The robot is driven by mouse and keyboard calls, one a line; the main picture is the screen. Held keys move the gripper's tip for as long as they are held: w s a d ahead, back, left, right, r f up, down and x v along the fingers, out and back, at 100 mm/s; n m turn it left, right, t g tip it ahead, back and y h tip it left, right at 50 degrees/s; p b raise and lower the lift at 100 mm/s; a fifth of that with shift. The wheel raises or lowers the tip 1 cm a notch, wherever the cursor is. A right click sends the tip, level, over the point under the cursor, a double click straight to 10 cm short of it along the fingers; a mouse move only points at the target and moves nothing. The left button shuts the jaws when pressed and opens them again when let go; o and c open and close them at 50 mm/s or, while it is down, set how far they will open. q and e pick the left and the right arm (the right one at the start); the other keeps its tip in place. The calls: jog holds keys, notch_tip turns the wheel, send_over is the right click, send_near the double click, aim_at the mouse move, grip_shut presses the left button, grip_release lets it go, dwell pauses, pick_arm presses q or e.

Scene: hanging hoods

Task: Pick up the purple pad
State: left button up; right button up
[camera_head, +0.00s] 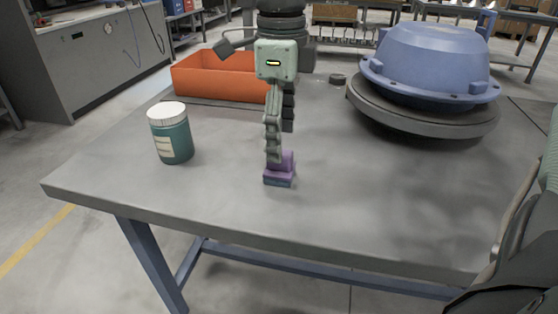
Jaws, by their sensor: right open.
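The purple pad (284,173) is a small block near the middle of the grey workbench (225,205). It appears to rest on a thin blue-grey layer (277,183). My right gripper (275,155), with a pale green body and a yellow light, points straight down over the pad. Its jaws are open, seen nearly edge-on. The lower finger covers part of the pad's upper left side. I cannot tell whether the finger touches it. My left gripper is not in view.
A teal jar with a white lid (171,133) stands to the left. An orange bin (220,76) sits behind, and a large blue domed part (430,62) on a dark disc (425,115) at back right. The bench front is clear. My arm fills the right edge.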

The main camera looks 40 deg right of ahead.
aim_at(280, 165)
notch_tip(280, 165, down, 5)
jog(key=shift+s+a+r+p, duration=0.1)
jog(key=shift+a+p, duration=0.05)
jog(key=shift+p, duration=0.15)
jog(key=shift+f, duration=0.55)
jog(key=shift+c, duration=0.8)
jog(key=c, duration=1)
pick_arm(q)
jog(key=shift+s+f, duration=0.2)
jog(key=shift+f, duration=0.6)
pick_arm(e)
jog(key=shift+c, duration=0.6)
